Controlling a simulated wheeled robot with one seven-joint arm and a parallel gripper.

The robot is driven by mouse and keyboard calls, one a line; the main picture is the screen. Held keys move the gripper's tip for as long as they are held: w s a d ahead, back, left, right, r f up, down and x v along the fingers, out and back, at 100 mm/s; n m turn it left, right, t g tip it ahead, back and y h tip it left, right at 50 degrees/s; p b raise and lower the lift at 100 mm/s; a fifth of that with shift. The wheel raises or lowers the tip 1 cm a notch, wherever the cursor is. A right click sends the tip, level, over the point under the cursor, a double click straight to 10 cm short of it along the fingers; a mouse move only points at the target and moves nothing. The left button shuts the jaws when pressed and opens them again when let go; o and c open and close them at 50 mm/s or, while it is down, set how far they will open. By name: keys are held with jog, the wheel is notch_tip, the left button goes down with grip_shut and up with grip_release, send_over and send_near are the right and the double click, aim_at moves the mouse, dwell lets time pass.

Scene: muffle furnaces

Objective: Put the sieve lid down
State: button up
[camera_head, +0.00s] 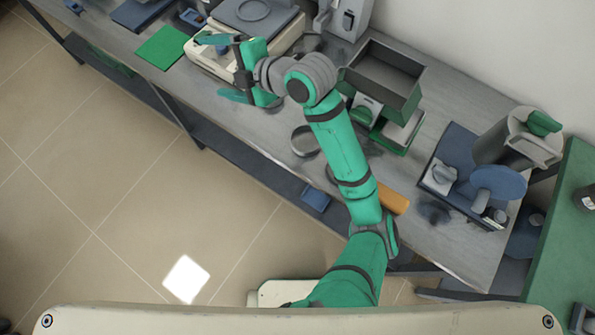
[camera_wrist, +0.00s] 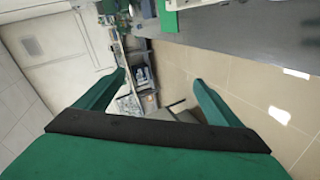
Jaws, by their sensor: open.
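My gripper (camera_head: 208,68) is at the upper left of the head view, above the bench beside a cream balance-like device (camera_head: 213,62). Its two green fingers are spread apart. The wrist view shows the open fingers (camera_wrist: 159,80) with nothing held between them. A round, shallow metal piece (camera_head: 304,140) lies on the bench just left of my forearm, partly hidden by it. I cannot tell whether it is the sieve or its lid.
A green mat (camera_head: 162,48) lies left of the device. Right of my arm are an open grey box (camera_head: 383,75), an orange block (camera_head: 394,200) and a blue tray (camera_head: 452,165) with equipment. A grey bench strip (camera_head: 262,130) is clear.

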jog(key=s+d+f+m+t+h, duration=0.45)
jog(key=s+f+m, duration=0.3)
jog(key=m, duration=0.55)
jog(key=s+d+f+m+t+h, duration=0.4)
jog(key=s+f+m+t+h, duration=0.3)
jog(key=m, duration=0.6)
jog(key=s+d+f+g, duration=0.1)
jog(key=s+d, duration=0.3)
jog(key=s, duration=0.6)
jog(key=s+d+f+g, duration=0.2)
jog(key=s+d, duration=0.3)
jog(key=s, duration=0.6)
jog(key=shift+f, duration=0.4)
jog(key=shift+d, duration=0.1)
